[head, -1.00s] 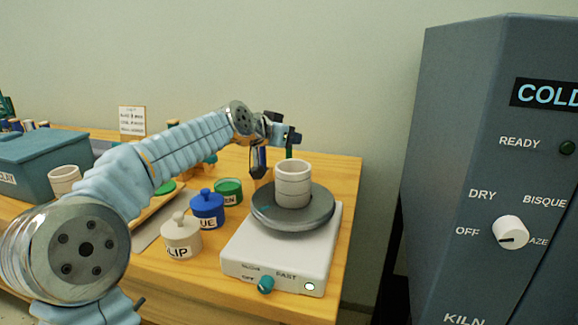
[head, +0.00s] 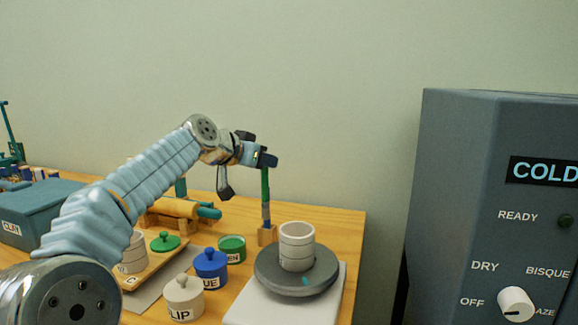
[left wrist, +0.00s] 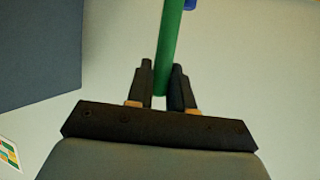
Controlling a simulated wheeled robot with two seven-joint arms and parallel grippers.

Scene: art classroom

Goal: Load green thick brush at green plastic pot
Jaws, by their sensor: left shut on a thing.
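My left gripper (head: 264,160) is shut on the upper part of the green brush (head: 265,186). The brush hangs upright below it, with a blue-grey section lower down. In the left wrist view the green handle (left wrist: 171,45) runs between the two dark fingers (left wrist: 160,85). The green plastic pot (head: 232,249) stands open on the table, left of and below the brush in the picture. My right gripper is not in view.
A white cup (head: 297,240) stands on the grey wheel (head: 292,284) right of the brush. A blue pot (head: 210,266) and white slip pot (head: 184,297) are lidded. A green lid (head: 166,242) lies left. The kiln (head: 465,230) stands at the right.

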